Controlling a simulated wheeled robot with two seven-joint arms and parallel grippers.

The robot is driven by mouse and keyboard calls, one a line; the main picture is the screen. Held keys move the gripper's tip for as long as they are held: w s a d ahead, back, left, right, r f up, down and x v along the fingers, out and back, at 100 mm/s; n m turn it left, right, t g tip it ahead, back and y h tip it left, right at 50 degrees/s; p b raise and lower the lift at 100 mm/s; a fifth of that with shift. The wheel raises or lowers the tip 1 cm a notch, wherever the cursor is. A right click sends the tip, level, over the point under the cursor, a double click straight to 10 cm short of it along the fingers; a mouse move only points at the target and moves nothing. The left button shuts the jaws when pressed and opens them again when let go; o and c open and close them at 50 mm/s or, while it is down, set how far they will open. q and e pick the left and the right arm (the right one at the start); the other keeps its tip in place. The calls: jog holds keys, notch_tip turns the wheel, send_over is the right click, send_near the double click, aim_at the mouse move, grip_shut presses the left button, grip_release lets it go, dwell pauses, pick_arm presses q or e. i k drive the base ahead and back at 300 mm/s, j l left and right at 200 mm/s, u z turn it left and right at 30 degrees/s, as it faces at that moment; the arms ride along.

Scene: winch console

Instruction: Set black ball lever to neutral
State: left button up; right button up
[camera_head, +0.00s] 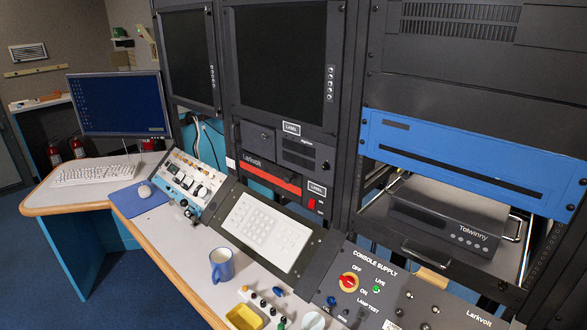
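No gripper of mine is in view. A row of small knobs or levers with differently coloured tops stands on the console's near edge, beside the yellow tray. One of them has a dark, roundish top (263,303) and may be the black ball lever, but it is too small to be sure. Its position cannot be read. Other small dark knobs (189,211) sit at the lower edge of the left switch panel (188,182).
A blue mug (222,265) and yellow tray (244,317) stand on the desk near the console. A white keypad panel (266,231) lies behind them. The console supply panel (390,298) has a red rotary switch (348,282). A monitor (118,103) and keyboard (96,174) are at left.

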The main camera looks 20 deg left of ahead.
aim_at(185, 203)
jog(key=u, duration=1.4)
jog(key=i+j+u, duration=0.55)
jog(key=i, duration=0.3)
jog(key=i+j+u, duration=0.3)
jog(key=i, duration=0.15)
jog(key=i+l+u, duration=0.1)
jog(key=i+u, duration=0.2)
jog(key=i, duration=0.15)
jog(key=i+j+z, duration=0.15)
jog(key=i+z, duration=0.35)
jog(key=i+j+z, duration=0.45)
jog(key=i+l, duration=0.1)
